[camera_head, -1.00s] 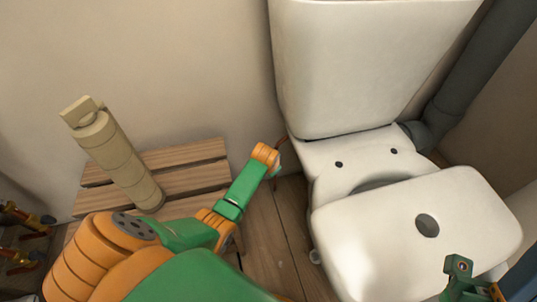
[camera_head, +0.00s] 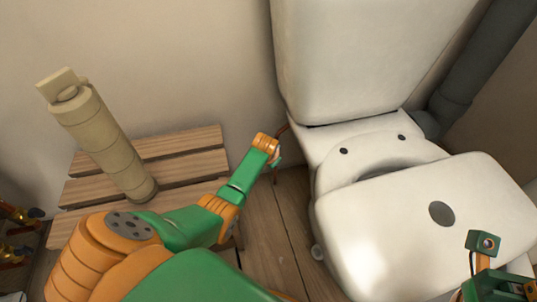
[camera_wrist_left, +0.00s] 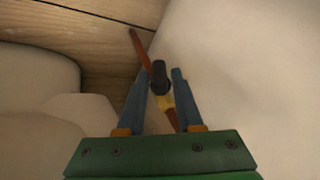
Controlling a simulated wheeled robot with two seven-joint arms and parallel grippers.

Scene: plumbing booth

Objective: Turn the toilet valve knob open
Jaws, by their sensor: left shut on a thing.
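The valve knob (camera_wrist_left: 160,75) is a small dark, rounded handle in the left wrist view. It sits between the two blue fingers of my left gripper (camera_wrist_left: 161,86), which is shut on it. Behind the knob, a brass-coloured valve body (camera_wrist_left: 167,102) joins a copper pipe (camera_wrist_left: 141,45). In the head view my left gripper (camera_head: 276,158) reaches down beside the toilet, and the knob there is hidden or too small to make out. Part of my right gripper (camera_head: 483,243) shows at the lower right edge of the head view; its fingers are not clear.
The white toilet (camera_head: 345,60) stands close on the right, its lid (camera_head: 390,220) lowered. A slatted wooden bench (camera_head: 190,140) with a beige cylinder (camera_head: 105,145) is at the left. Brass fittings (camera_head: 18,213) are at the far left. A grey pipe (camera_head: 475,85) rises at the right.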

